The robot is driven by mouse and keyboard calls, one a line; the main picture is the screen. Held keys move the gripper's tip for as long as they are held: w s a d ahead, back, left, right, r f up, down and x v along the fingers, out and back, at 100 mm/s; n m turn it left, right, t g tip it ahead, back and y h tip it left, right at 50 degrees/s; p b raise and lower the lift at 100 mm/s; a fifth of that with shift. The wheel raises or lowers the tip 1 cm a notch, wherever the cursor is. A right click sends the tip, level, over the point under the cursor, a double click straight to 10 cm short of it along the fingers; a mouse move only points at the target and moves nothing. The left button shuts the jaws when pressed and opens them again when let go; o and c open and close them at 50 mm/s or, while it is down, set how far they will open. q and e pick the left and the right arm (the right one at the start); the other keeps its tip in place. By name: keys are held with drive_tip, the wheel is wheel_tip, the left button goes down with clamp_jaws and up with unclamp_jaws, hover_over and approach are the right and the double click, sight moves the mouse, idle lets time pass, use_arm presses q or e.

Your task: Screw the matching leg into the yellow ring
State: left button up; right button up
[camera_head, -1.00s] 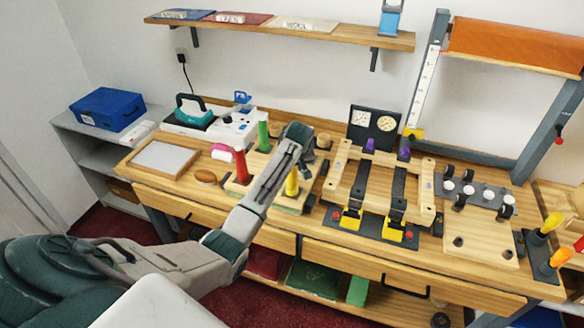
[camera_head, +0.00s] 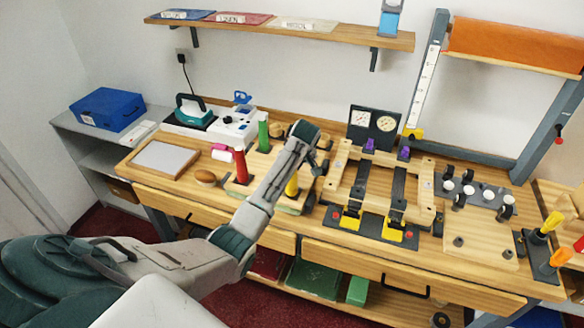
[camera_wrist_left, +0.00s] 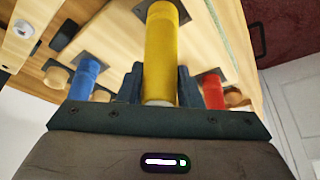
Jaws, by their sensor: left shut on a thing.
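A yellow leg (camera_wrist_left: 162,55) stands between the two dark fingers of my left gripper (camera_wrist_left: 160,88), which is shut on it. Its far end meets a dark square plate (camera_wrist_left: 183,12) on the wooden board; a ring there cannot be made out. In the head view part of the yellow leg (camera_head: 292,187) shows beside my left arm, which hides the gripper's fingers. A red leg (camera_head: 241,167) and a green leg (camera_head: 263,136) stand on the same board. The wrist view shows the red leg (camera_wrist_left: 213,92) at right and a blue leg (camera_wrist_left: 86,79) at left. My right gripper is out of view.
A wooden clamp frame (camera_head: 428,190) stands right of the board. Round wooden knobs (camera_wrist_left: 56,77) sit near the legs. The bench's front strip is mostly clear.

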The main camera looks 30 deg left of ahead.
use_arm(q)
drive_tip(key=m, duration=0.2)
drive_tip(key=m+t+h, duration=0.1)
drive_tip(key=m, duration=0.2)
drive_tip(key=shift+m+t, duration=0.3)
drive_tip(key=m+h, duration=0.1)
drive_tip(key=m, duration=0.2)
drive_tip(key=shift+m+t+h, duration=0.3)
drive_tip(key=shift+m+h, duration=0.1)
drive_tip(key=o, duration=1.1)
drive_tip(key=shift+c, duration=0.2)
drive_tip(key=shift+o, duration=0.4)
drive_tip(key=shift+o, duration=1.2)
drive_tip(key=shift+r, duration=3)
